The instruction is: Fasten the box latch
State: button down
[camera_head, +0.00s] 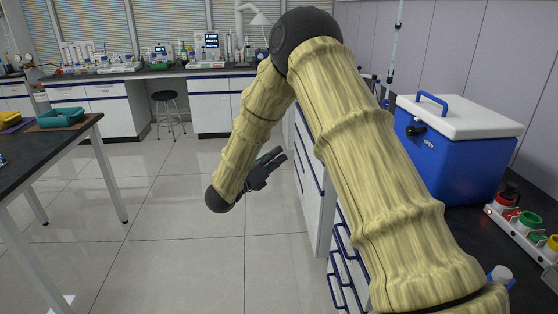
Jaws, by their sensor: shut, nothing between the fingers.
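A blue box (452,168) with a white lid (460,115) stands on the dark counter at the right. The lid lies down on the box and has a blue handle on top. A black latch (415,129) shows on the box front near the lid's left corner; whether it is fastened cannot be made out. My gripper (276,161) is shut and empty, above the floor to the left of the counter, well apart from the box.
A rack with red, green and yellow caps (528,226) stands on the counter in front of the box. Drawers with blue handles (345,262) line the counter front. A dark table (40,145) with trays is at left. A stool (168,105) stands farther back. The floor between is clear.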

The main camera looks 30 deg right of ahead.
aim_at(410, 130)
jog(key=u, duration=1.4)
jog(key=i, duration=0.4)
jog(key=z, duration=2.4)
